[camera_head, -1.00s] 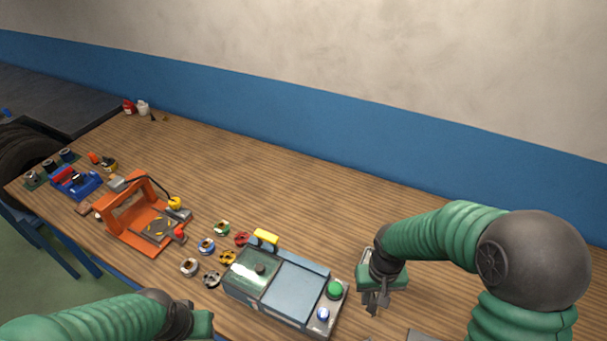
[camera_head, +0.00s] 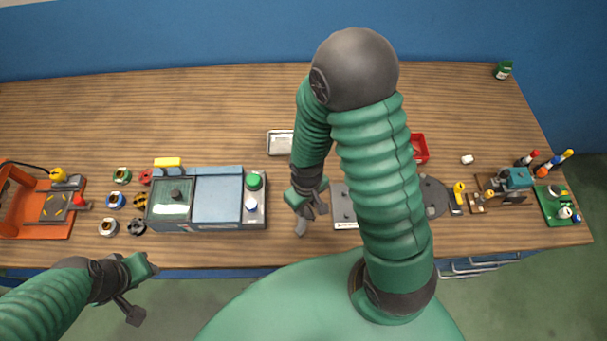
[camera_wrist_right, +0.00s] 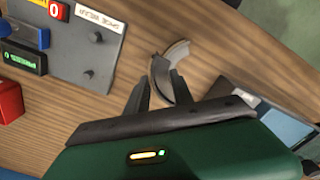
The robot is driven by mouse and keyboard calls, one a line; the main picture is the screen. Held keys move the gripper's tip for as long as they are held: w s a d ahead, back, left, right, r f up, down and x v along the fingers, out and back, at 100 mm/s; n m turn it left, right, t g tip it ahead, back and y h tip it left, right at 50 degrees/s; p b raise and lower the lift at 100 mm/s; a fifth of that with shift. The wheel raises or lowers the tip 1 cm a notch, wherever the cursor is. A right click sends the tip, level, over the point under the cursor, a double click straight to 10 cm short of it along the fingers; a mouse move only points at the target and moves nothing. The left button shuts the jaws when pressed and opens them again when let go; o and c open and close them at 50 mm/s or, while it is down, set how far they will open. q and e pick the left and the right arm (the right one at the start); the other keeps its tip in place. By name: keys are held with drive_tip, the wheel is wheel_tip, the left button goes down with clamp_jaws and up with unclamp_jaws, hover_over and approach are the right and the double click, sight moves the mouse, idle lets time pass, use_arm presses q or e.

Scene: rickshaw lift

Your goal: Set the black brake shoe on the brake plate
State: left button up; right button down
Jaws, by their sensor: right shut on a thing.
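My right gripper (camera_head: 304,211) is over the table between the blue-grey machine and a flat grey plate. It is shut on a curved grey piece (camera_wrist_right: 168,70), seemingly the brake shoe; it looks grey rather than black. The piece also shows below the fingers in the head view (camera_head: 300,228). The grey plate (camera_head: 345,208) has raised pegs and is partly hidden by my right arm; its pegs and a white label show in the right wrist view (camera_wrist_right: 75,50). I cannot tell whether this is the brake plate. My left gripper (camera_head: 134,312) hangs before the table's front edge; its jaws are unclear.
The blue-grey machine (camera_head: 218,200) with green and blue buttons stands to the left. A metal tray (camera_head: 281,143) lies behind. A dark round plate (camera_head: 435,195) and a red bin (camera_head: 419,147) are right of my arm. The back of the table is mostly clear.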

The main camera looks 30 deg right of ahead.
drive_tip(key=w+d, duration=0.2)
drive_tip(key=w, duration=0.1)
drive_tip(key=w+d+p, duration=0.1)
drive_tip(key=w+d, duration=0.1)
drive_tip(key=w, duration=0.1)
drive_tip(key=w+d+f+p, duration=0.1)
drive_tip(key=w+d, duration=0.1)
drive_tip(key=w, duration=0.2)
drive_tip(key=shift+d+f, duration=0.1)
drive_tip(key=shift+d, duration=0.3)
wheel_tip(320, 180, down, 3)
drive_tip(key=shift+w+f+p, duration=0.1)
drive_tip(key=shift+f+p, duration=0.05)
drive_tip(key=shift+p, duration=0.5)
drive_tip(key=shift+w+a+f, duration=0.1)
drive_tip(key=c, duration=1.1)
unclamp_jaws()
